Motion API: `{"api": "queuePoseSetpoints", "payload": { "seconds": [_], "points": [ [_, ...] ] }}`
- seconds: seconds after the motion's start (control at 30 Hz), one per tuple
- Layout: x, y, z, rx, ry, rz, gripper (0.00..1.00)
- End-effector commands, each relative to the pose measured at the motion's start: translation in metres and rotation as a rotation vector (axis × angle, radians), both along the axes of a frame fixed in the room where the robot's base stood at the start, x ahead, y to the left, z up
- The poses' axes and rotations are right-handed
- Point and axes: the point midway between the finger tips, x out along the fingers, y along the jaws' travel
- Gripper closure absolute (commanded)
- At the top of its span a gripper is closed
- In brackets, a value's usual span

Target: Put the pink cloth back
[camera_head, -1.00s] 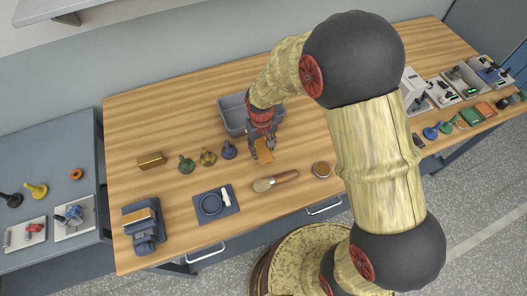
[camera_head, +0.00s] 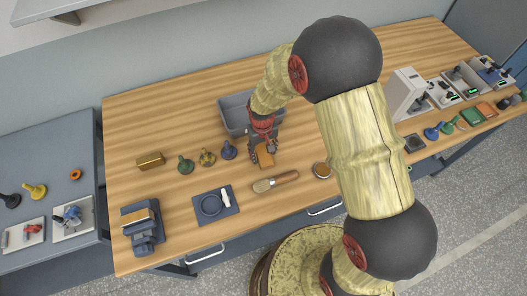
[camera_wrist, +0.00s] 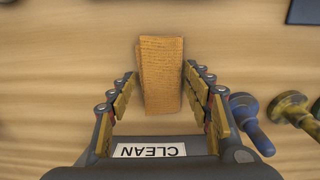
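No clearly pink cloth shows. An orange-tan, folded, cloth-like piece with a textured face (camera_wrist: 161,70) lies between my fingers in the wrist view. It also shows just below my gripper in the head view (camera_head: 265,159), over the wooden table. My gripper (camera_wrist: 161,72) has its fingers apart, one on each side of the piece, with narrow gaps at the tips. The head view also shows my gripper (camera_head: 264,146), in front of the grey bin (camera_head: 236,101). The bin's inside is partly hidden by my arm. A white label reading CLEAN (camera_wrist: 150,150) appears upside down in the wrist view.
A gold block (camera_head: 151,160) is further left. The table's back left is clear.

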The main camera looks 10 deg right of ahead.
Motion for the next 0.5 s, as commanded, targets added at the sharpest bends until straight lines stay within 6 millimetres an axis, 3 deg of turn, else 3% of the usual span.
{"api": "queuePoseSetpoints", "payload": {
  "seconds": [0.13, 0.5],
  "points": [
    [0.0000, 0.0000, 0.0002, 0.000, 0.000, 0.000, 0.41],
    [0.0004, 0.0001, 0.0062, 0.000, -0.001, 0.000, 0.41]
  ]
}}
